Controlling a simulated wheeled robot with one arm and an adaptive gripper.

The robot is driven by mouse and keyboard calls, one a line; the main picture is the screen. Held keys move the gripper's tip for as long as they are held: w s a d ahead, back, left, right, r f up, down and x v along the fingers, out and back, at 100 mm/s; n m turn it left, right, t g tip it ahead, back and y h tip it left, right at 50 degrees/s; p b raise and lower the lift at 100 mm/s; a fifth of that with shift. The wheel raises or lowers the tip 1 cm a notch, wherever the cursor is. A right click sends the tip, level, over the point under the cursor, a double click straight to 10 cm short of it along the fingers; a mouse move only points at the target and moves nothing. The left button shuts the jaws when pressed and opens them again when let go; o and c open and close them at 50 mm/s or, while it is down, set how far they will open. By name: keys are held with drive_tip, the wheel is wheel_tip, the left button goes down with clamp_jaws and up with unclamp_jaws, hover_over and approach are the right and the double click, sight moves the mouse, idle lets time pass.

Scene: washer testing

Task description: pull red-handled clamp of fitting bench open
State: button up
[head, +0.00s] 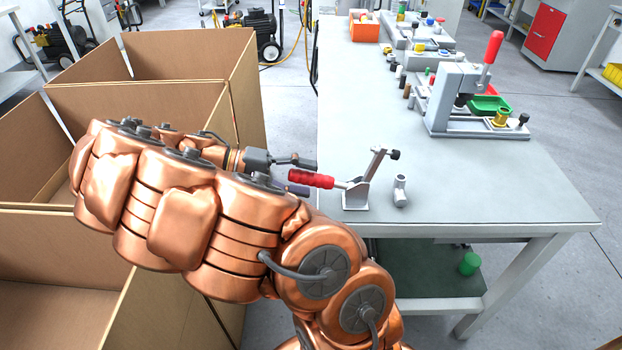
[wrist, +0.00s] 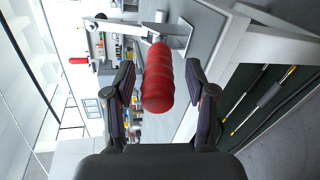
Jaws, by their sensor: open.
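The clamp (head: 357,192) stands on the near left part of the grey bench. Its red handle (head: 311,179) lies roughly level, pointing left over the bench's edge, and its grey arm rises up to the right with a dark tip. My gripper (head: 300,175) is at the handle's left end, partly hidden by my copper arm. In the wrist view the red handle (wrist: 157,78) sits between the two dark fingers of my gripper (wrist: 162,95). The fingers are open, with a visible gap on each side of the handle.
A small grey pipe fitting (head: 400,190) stands just right of the clamp. A second fixture with an upright red handle (head: 491,47) stands farther back on the bench (head: 490,190). Open cardboard boxes (head: 160,95) fill the left side. The bench's front right is clear.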

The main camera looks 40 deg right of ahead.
drive_tip(key=v, duration=0.5)
idle(0.6)
